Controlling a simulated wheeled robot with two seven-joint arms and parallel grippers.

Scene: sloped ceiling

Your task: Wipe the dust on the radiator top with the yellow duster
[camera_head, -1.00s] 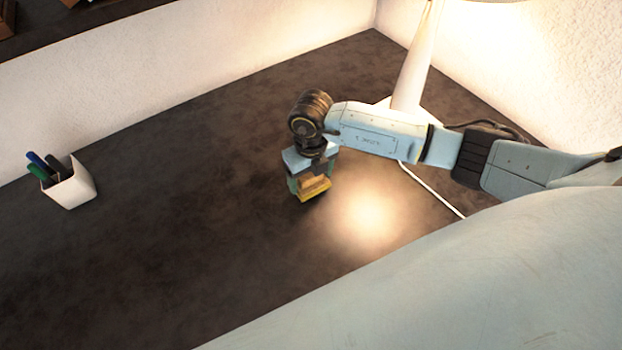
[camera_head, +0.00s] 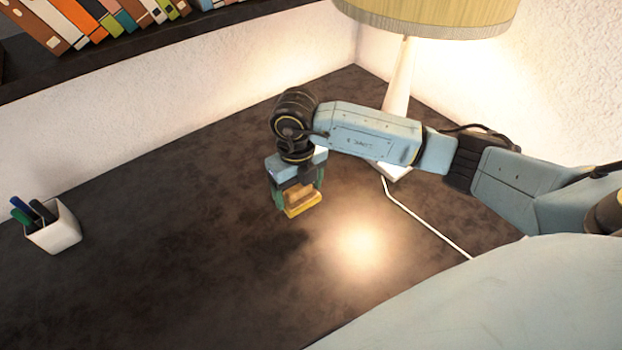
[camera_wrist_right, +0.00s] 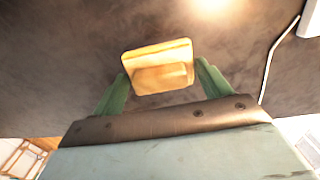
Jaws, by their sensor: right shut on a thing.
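My right gripper (camera_head: 298,197) is shut on the yellow duster (camera_head: 303,206), a small block with a wooden-looking back and a yellow lower part. In the right wrist view the duster (camera_wrist_right: 158,67) sits between the two green fingers (camera_wrist_right: 158,82). The duster is over the dark, mottled surface (camera_head: 180,220); I cannot tell whether it touches it. No radiator can be made out in these views, and I cannot tell dust from the surface's mottling. My left gripper is not in view.
A lamp (camera_head: 400,80) with a yellowish shade stands behind my right arm, its white cord (camera_head: 425,222) running toward the front. A white pen cup (camera_head: 55,232) stands at the left. Books (camera_head: 90,20) line a shelf at the upper left. The surface's middle left is clear.

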